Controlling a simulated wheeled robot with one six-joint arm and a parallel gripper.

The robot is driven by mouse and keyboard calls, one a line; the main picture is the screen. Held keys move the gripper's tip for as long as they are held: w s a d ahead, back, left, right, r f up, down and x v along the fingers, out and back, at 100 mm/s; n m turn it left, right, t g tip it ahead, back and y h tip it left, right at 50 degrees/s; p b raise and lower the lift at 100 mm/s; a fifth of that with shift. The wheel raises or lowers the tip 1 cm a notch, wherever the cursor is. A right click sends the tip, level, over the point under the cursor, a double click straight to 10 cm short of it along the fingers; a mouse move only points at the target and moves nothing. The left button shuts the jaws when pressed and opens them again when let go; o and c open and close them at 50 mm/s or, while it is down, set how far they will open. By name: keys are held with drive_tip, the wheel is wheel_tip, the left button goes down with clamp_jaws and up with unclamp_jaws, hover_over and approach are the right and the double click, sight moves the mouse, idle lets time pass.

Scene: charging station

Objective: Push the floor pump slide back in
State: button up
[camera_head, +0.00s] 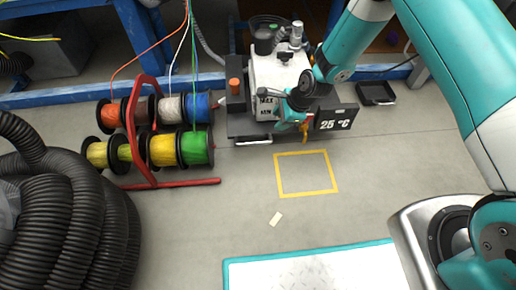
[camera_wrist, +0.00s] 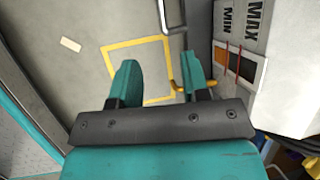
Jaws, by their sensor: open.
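The floor pump (camera_head: 278,85) stands at the back centre, a white body marked MAX and MIN on a dark base. A silver handle (camera_head: 253,142) is at the low front of the base, left of my gripper; a silver bar like it shows at the top of the wrist view (camera_wrist: 172,18). How far the slide sticks out is hard to tell. My gripper (camera_head: 291,122) is in front of the pump's body. In the wrist view its teal fingers (camera_wrist: 160,78) are apart with nothing gripped. An orange-yellow spout (camera_wrist: 209,83) is close by the right finger.
A black 25 °C display (camera_head: 337,118) is right of the pump. A red rack with cable spools (camera_head: 160,148) stands left, near a black hose coil (camera_head: 60,215). A yellow floor square (camera_head: 306,172) lies in front on clear floor, with a teal-edged mat (camera_head: 310,272) nearer.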

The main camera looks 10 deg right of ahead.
sight(258, 143)
drive_tip(key=b+x, duration=0.9)
drive_tip(key=x, duration=0.8)
drive_tip(key=shift+f, duration=0.2)
drive_tip(key=shift+c, duration=0.3)
clamp_jaws()
